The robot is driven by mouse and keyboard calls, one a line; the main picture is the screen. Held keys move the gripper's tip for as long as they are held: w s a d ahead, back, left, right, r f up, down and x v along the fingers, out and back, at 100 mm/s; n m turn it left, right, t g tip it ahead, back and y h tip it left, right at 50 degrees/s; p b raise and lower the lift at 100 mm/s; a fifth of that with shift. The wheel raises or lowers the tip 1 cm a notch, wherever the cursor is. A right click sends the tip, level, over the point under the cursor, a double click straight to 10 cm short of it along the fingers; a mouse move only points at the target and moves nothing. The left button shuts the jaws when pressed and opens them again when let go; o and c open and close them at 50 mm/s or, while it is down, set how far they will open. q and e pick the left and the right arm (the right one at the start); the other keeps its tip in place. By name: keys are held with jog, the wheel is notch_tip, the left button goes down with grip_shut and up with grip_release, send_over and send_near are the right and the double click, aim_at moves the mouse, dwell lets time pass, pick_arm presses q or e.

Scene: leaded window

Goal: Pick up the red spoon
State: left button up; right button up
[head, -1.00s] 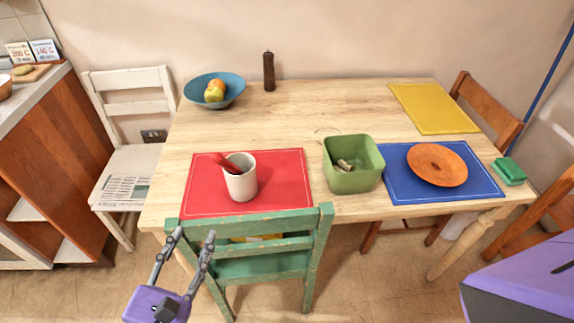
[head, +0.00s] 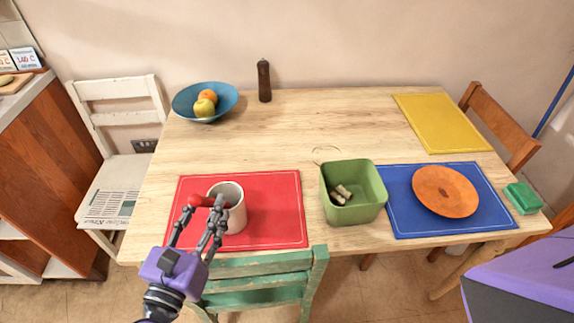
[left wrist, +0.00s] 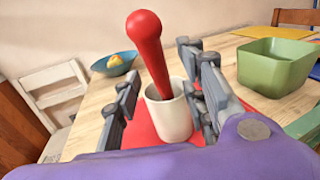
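The red spoon (head: 198,201) stands tilted in a white cup (head: 237,216), its thick handle end leaning out over the rim to the left. In the left wrist view the spoon (left wrist: 149,50) rises from the cup (left wrist: 171,117); its lower end is hidden inside. My left gripper (head: 203,214) is open at the near left side of the cup. In the left wrist view its fingers (left wrist: 163,88) stand apart on either side of the spoon and cup, with gaps visible. My right gripper is not in view.
The cup stands on a red mat (head: 279,205). A green chair (head: 270,268) is at the table's front edge, close to my left arm. A green bin (head: 355,208) holds small brown pieces. A blue bowl (head: 182,101) of fruit and a pepper mill (head: 264,82) stand behind.

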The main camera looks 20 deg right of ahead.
pick_arm(q)
jog(key=x, duration=0.2)
jog(key=shift+w+d, duration=0.2)
jog(key=shift+w, duration=0.05)
grip_shut()
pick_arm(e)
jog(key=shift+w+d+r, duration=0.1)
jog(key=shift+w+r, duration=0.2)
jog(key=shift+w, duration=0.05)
